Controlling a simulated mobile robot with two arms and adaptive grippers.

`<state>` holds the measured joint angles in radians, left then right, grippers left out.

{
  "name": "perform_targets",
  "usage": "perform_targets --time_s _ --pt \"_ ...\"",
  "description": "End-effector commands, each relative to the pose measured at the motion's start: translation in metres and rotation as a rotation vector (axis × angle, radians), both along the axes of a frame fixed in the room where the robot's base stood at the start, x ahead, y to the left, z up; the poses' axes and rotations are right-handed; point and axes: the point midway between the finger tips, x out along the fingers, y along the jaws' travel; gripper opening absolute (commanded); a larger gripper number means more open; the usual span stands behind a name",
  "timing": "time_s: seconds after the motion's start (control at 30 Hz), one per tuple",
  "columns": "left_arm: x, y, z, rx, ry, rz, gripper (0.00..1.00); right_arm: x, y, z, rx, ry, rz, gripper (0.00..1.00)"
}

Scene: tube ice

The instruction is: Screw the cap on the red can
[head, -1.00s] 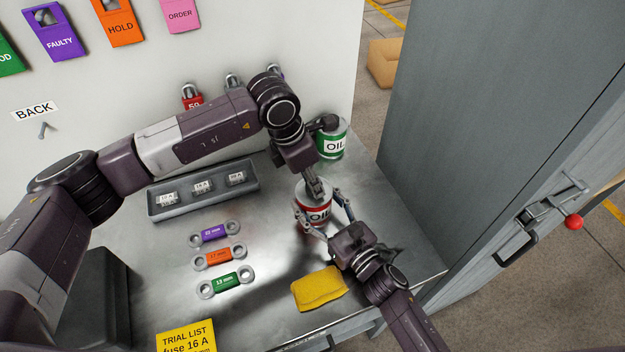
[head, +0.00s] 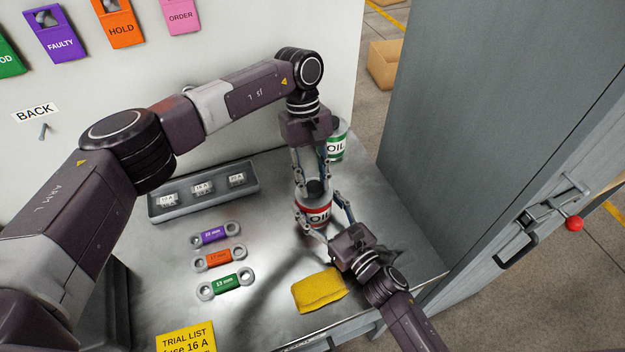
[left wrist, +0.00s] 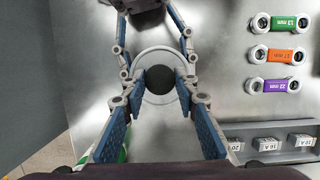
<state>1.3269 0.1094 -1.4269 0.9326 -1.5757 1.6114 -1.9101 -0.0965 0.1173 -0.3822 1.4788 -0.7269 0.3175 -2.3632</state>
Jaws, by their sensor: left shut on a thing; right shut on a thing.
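The red can (head: 318,216), a white tin with a red band reading OIL, stands upright on the metal worktop. My right gripper (head: 319,211) is shut on its sides from the front. My left gripper (head: 313,176) points straight down over the can's top and is shut on the cap. In the left wrist view the black round cap (left wrist: 159,80) sits between the blue finger pads, roughly centred over the can's pale round top (left wrist: 145,98). The head view does not show the cap; the fingers hide it. I cannot tell how far it is threaded.
A green OIL can (head: 337,146) stands just behind my left gripper. A grey fuse tray (head: 190,212), several coloured wrenches (head: 219,259) and a yellow cloth (head: 318,290) lie on the worktop. A grey cabinet door (head: 480,130) stands at the right.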

Motion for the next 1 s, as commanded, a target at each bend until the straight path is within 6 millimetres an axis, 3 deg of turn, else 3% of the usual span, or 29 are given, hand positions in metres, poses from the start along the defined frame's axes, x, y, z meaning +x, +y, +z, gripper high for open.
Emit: perform_targets --time_s 0.4,0.6,0.97,1.0 --pt "0.0015 -0.0033 0.0004 0.005 -0.003 -0.780 0.20 0.0001 -0.0007 -0.0002 0.001 0.001 -0.001 0.00" --pt "0.0008 -0.0038 0.0000 0.003 -0.002 -1.066 0.20 0.0001 -0.0007 -0.0003 0.000 0.001 -0.001 0.00" --pt "0.0010 -0.0037 -0.0003 0.001 -0.001 -1.129 0.20 -0.0002 -0.0005 -0.0002 0.000 0.000 0.000 0.00" --pt "0.0010 -0.0037 -0.0003 0.002 -0.001 -1.128 0.29 -0.0002 -0.0005 -0.0002 0.000 0.000 0.000 0.00"
